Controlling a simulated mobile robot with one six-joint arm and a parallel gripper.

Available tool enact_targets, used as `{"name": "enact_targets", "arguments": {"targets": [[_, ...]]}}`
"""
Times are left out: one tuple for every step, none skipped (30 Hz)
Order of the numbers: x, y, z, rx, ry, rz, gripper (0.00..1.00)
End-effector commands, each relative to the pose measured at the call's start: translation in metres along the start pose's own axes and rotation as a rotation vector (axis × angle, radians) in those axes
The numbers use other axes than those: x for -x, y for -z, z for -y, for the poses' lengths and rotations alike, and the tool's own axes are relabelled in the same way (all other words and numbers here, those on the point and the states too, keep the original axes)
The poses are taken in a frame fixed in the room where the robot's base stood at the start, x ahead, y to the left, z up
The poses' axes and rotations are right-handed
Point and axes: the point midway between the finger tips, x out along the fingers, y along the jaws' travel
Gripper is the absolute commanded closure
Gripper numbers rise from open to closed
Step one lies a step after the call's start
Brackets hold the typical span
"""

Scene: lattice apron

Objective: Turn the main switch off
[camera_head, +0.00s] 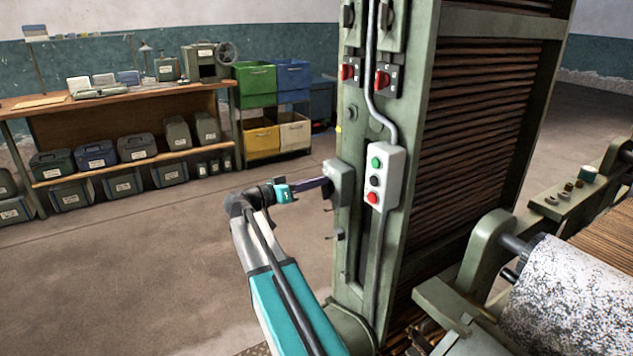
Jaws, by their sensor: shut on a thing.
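A green machine column (358,245) stands in the middle of the view. A grey-green switch box (343,181) on its left edge looks like the main switch. My gripper (324,186) reaches this box from the left, with its tip against the box's left side. It is shut on what seems to be the switch handle, which is mostly hidden by the fingers. The handle's exact position is too small to tell.
A grey button box (383,178) with green, black and red buttons is just right of the switch box. Red rotary switches (382,81) sit higher up. A roller (568,295) is at lower right. A workbench (130,95) and crates (256,85) stand behind. The left floor is clear.

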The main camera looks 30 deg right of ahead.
Motion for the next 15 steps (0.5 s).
{"name": "enact_targets", "arguments": {"targets": [[-0.002,0.001,0.001,0.046,-0.002,0.001,1.0],[-0.002,0.001,0.002,0.074,-0.002,0.001,1.0],[-0.002,0.001,0.003,0.112,-0.002,0.001,1.0],[-0.002,0.001,0.003,0.141,-0.002,0.001,1.0],[-0.002,0.001,0.004,0.17,-0.002,0.001,1.0],[-0.002,0.001,0.005,0.208,-0.002,0.001,1.0],[-0.002,0.001,0.006,0.237,-0.002,0.001,1.0],[-0.002,0.001,0.006,0.265,-0.002,0.001,1.0],[-0.002,0.001,0.007,0.303,-0.002,0.001,1.0],[-0.002,0.001,0.008,0.332,-0.002,0.001,1.0],[-0.002,0.0,0.009,0.36,-0.002,0.001,1.0],[-0.002,0.0,0.009,0.398,-0.002,0.001,1.0],[-0.002,-0.001,0.01,0.426,-0.002,0.001,1.0],[-0.002,-0.001,0.011,0.455,-0.002,0.002,1.0],[-0.002,-0.001,0.012,0.493,-0.002,0.002,1.0]]}}
